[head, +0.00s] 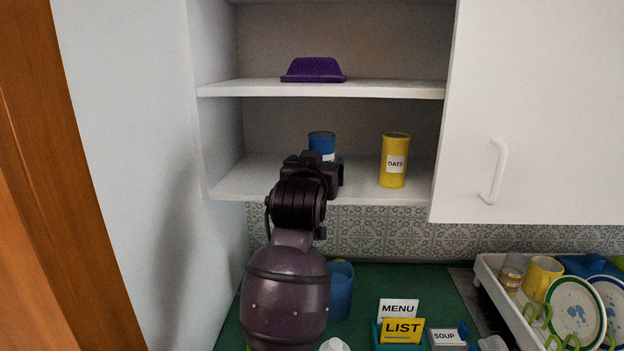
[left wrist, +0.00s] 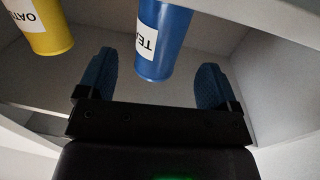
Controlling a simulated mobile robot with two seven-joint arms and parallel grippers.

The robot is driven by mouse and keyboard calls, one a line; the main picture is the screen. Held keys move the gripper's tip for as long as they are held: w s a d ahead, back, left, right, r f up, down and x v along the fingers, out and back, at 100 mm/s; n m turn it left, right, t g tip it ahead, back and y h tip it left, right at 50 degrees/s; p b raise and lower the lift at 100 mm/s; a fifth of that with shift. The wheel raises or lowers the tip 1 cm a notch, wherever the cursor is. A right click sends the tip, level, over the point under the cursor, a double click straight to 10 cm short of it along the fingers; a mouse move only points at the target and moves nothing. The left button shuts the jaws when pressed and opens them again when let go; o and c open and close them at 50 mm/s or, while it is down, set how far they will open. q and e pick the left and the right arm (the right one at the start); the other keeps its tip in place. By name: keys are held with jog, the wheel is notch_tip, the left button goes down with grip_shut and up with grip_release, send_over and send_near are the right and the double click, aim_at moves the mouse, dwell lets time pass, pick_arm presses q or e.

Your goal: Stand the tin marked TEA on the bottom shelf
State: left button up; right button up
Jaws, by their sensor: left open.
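The blue tin (head: 321,141) is on the bottom shelf (head: 235,183) of the open cabinet, its base hidden behind my gripper. In the left wrist view the tin (left wrist: 168,32) shows a white label with part of the word TEA. My left gripper (left wrist: 155,62) is open, with one finger on each side of the tin and visible gaps to both. My right gripper is not in view.
A yellow OATS tin (head: 394,160) stands to the right on the same shelf. A purple dish (head: 313,70) sits on the shelf above. A closed white door (head: 540,110) is at the right. Below are a blue container (head: 341,290), MENU (head: 398,309) and LIST (head: 402,330) cards, and a dish rack (head: 500,290).

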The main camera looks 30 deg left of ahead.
pick_arm(q)
jog(key=shift+v, duration=2.55)
